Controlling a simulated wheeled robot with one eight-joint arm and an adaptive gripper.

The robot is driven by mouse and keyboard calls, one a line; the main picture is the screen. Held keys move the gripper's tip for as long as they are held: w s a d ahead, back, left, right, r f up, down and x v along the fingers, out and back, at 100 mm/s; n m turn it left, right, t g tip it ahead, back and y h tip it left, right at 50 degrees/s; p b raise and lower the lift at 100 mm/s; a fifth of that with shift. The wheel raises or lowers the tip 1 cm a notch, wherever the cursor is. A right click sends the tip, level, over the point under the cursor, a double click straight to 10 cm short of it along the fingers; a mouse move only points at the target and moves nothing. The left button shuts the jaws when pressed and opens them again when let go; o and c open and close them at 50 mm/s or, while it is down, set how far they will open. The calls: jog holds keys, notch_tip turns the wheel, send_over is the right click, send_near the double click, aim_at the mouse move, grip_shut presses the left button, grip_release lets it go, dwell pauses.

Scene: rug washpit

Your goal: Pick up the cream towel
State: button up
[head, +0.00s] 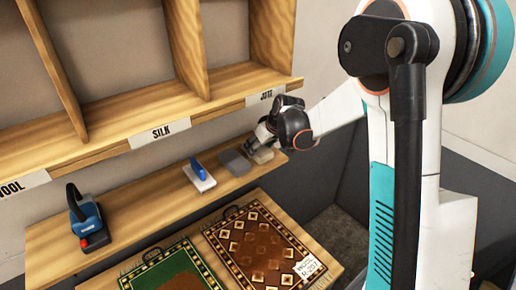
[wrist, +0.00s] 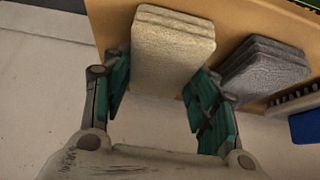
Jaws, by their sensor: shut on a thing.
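The cream towel (wrist: 172,48) is a folded stack between the two teal fingers of my gripper (wrist: 163,84) in the wrist view. My gripper is shut on it, with a finger against each side. In the head view, my gripper (head: 264,139) is at the right end of the lower wooden shelf, and a part of the cream towel (head: 262,155) shows below it, at the shelf top. The fingers hide some of the towel there. I cannot tell whether the towel touches the shelf.
A folded grey towel (head: 235,163) lies close beside the cream one. Further left on the shelf (head: 140,220) are a blue-handled brush (head: 199,176) and a blue tool (head: 88,222). Labelled wooden cubbies (head: 160,133) overhang the shelf. Two patterned rugs (head: 262,245) lie in front.

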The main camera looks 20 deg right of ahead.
jog(key=s+d, duration=0.3)
jog(key=s, duration=0.5)
jog(key=s+d, duration=0.4)
jog(key=s, duration=0.4)
jog(key=shift+s, duration=0.35)
jog(key=shift+o, duration=1.1)
jog(key=shift+a, duration=0.1)
jog(key=shift+c, duration=0.4)
